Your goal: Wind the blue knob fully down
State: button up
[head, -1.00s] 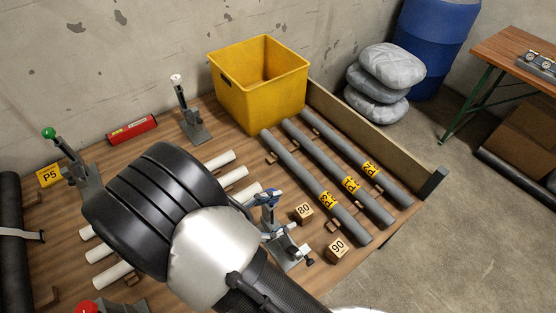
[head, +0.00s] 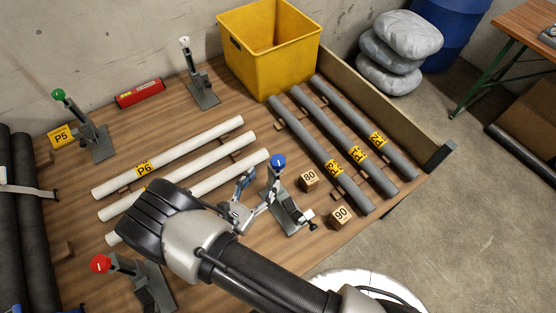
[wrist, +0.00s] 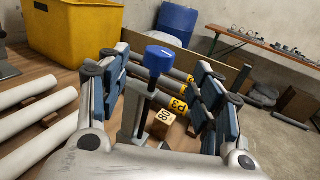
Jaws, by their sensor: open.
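The blue knob (head: 278,161) tops an upright lever on a grey clamp stand (head: 290,216) at the right-centre of the wooden table. My gripper (head: 248,195) is beside the stand, just left of the knob in the head view. In the wrist view the blue knob (wrist: 161,59) shows between the two open fingers of my gripper (wrist: 160,92), apart from both. The gripper is empty. The lower part of the stand is partly hidden by the gripper in the wrist view.
Wooden blocks 80 (head: 308,179) and 90 (head: 340,217) sit right of the stand. Grey pipes (head: 335,150) lie behind them, white pipes (head: 190,150) to the left. Red (head: 101,264), green (head: 58,95) and white (head: 184,42) knobs stand elsewhere. A yellow bin (head: 270,50) is at the back.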

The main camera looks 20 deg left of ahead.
aim_at(276, 167)
jog(key=b+x, duration=0.1)
jog(key=x, duration=0.8)
jog(key=shift+w, duration=0.15)
jog(key=shift+c, duration=0.4)
jog(key=c, duration=1)
jog(key=shift+d+n+y+p, duration=0.15)
jog(key=shift+n+y+p, duration=0.2)
jog(key=shift+n+y, duration=0.6)
jog(key=shift+n+t+y+p, duration=0.3)
jog(key=shift+n+y, duration=0.55)
jog(key=shift+y, duration=1)
jog(key=o, duration=1.1)
